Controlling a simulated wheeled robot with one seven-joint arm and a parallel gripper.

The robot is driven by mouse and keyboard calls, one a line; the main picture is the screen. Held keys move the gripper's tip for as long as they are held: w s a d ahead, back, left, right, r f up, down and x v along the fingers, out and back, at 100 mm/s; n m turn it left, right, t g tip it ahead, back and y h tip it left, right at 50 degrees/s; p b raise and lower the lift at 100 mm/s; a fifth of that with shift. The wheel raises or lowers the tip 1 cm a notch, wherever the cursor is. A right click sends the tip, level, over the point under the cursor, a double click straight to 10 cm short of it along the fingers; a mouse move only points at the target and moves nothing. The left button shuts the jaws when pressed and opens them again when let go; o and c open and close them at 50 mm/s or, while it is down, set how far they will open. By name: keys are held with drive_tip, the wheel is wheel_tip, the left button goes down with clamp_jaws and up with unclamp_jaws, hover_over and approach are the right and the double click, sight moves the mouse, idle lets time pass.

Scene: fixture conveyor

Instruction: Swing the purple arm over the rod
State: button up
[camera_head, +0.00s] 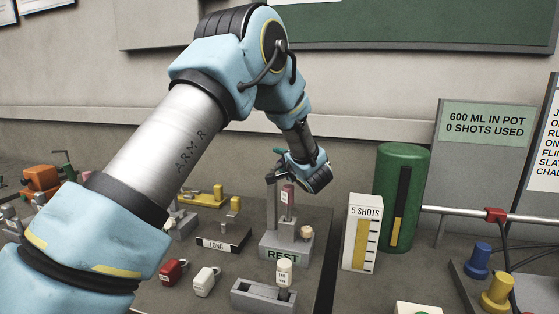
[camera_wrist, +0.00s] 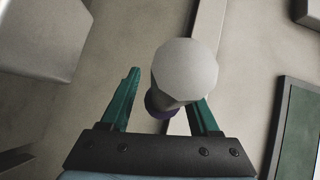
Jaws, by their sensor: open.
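My gripper (camera_head: 279,165) is open at the top of the fixture marked REST (camera_head: 287,246). In the wrist view its two green fingers (camera_wrist: 164,88) stand apart, with a pale many-sided knob (camera_wrist: 187,66) between them, nearer the right finger and hiding part of it. A small dark purple part (camera_wrist: 160,104) shows under the knob. In the head view a dull purple-pink upright piece (camera_head: 288,196) stands below my gripper, beside a grey post (camera_head: 271,208). I cannot tell which part is the rod. My gripper hides the top of the purple piece.
A beige peg (camera_head: 307,233) sits at the fixture's right. A white 5 SHOTS gauge (camera_head: 362,232) and a green cylinder (camera_head: 401,190) stand to the right. A LONG block (camera_head: 222,240), red padlock (camera_head: 174,271) and white padlock (camera_head: 205,281) lie left. A slotted grey block (camera_head: 262,297) is in front.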

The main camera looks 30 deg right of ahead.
clamp_jaws()
idle(0.4)
idle(0.9)
